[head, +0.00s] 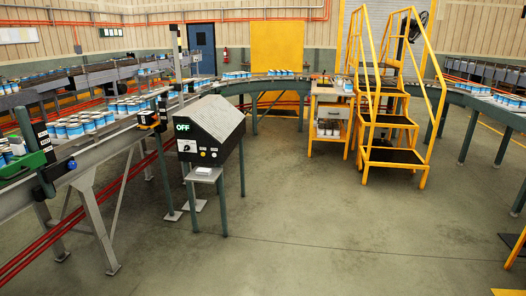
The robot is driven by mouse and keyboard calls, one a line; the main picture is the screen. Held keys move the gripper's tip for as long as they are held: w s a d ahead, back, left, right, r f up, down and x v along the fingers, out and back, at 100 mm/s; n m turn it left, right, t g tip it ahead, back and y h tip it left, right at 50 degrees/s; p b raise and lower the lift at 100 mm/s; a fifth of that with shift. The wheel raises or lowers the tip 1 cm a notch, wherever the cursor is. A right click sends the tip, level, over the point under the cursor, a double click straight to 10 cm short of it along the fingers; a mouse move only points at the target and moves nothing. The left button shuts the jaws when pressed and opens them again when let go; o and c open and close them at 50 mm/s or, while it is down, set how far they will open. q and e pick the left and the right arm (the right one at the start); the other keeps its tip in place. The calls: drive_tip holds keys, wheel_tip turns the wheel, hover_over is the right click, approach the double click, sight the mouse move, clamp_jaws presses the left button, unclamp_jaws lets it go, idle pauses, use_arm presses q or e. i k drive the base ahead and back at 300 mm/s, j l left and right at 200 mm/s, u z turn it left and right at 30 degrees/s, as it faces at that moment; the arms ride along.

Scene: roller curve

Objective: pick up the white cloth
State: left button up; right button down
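A small flat white item (204,170), which looks like the folded white cloth, lies on top of a small grey stand (205,178) in front of the control box, left of the picture's middle. It is too small to make out folds or texture. Neither of my grippers shows in the head view, and nothing is seen touching the white item.
A conveyor (130,135) with blue-and-white cans runs along the left. Yellow steps (385,155) and a workbench (329,91) stand farther back. The middle floor (310,220) is clear.

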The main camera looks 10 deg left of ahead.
sight(202, 171)
drive_tip(key=i+j+u, duration=0.15)
drive_tip(key=i+u, duration=0.3)
drive_tip(key=i+l+u, duration=0.1)
drive_tip(key=i+u, duration=0.4)
drive_tip(key=i, duration=0.15)
drive_tip(key=i+l+u, duration=0.3)
drive_tip(key=i+u, duration=0.15)
drive_tip(key=i+j, duration=0.15)
drive_tip(key=i, duration=0.3)
drive_tip(key=i+j, duration=0.15)
drive_tip(key=i, duration=0.3)
drive_tip(key=i+j, duration=0.15)
drive_tip(key=i, duration=0.3)
drive_tip(key=z, duration=0.5)
